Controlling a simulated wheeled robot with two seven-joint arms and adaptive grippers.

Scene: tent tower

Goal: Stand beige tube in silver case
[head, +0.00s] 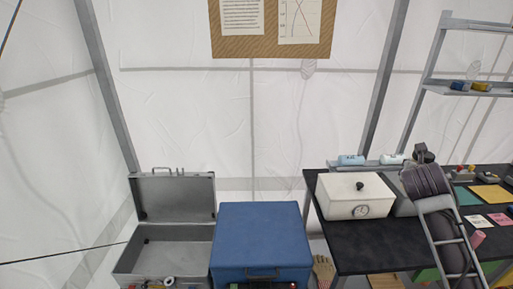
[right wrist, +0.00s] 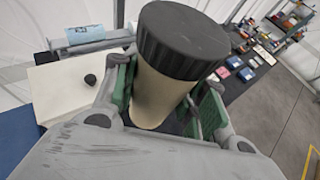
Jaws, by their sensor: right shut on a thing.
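The silver case (head: 176,197) stands open at the lower left of the head view, lid raised, with its inside partly visible and its front cut off by the frame edge. In the right wrist view the beige tube (right wrist: 157,98) has a ribbed black cap (right wrist: 183,40) facing the camera. My right gripper (right wrist: 163,92) is shut around the tube's side, one green-padded finger on each side. In the head view my right arm stands over the black table, right of the white box; the tube cannot be made out there. My left gripper is not in view.
A blue box (head: 262,240) stands right of the case. The black table (head: 345,240) holds a white box (head: 356,195) with a dial and knob, plus coloured cards (head: 490,195). A shelf (head: 465,90) rises behind at right. A thin cord (head: 65,254) runs towards the case.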

